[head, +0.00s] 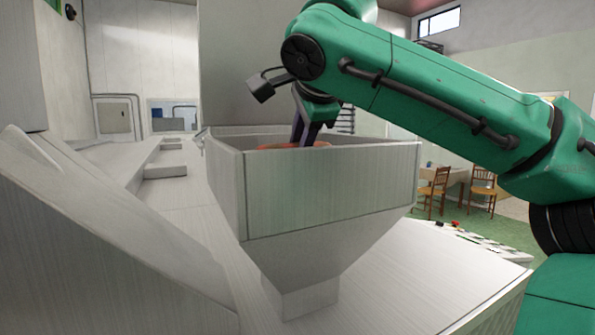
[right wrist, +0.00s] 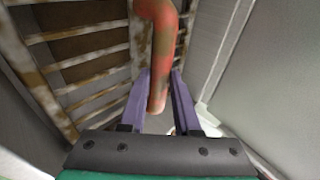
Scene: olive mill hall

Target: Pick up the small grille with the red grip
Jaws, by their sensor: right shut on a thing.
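The small grille (right wrist: 62,62) has rusty, flaking pale bars and fills the left of the right wrist view. Its curved red grip (right wrist: 165,50), worn in places, comes down between the purple fingers of my right gripper (right wrist: 161,80). In the head view my right gripper (head: 304,138) reaches down into the hopper (head: 325,190). It is shut on the red grip, and a strip of the grip (head: 308,146) shows just above the hopper's rim. The hopper's front wall hides the grille in the head view. My left gripper is not in view.
The pale hopper's walls surround the right gripper closely; a smooth wall (right wrist: 270,80) stands on the right in the wrist view. A sloped pale panel (head: 90,240) is at the front left. A table (head: 455,176) and wooden chairs (head: 433,190) stand far behind at right.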

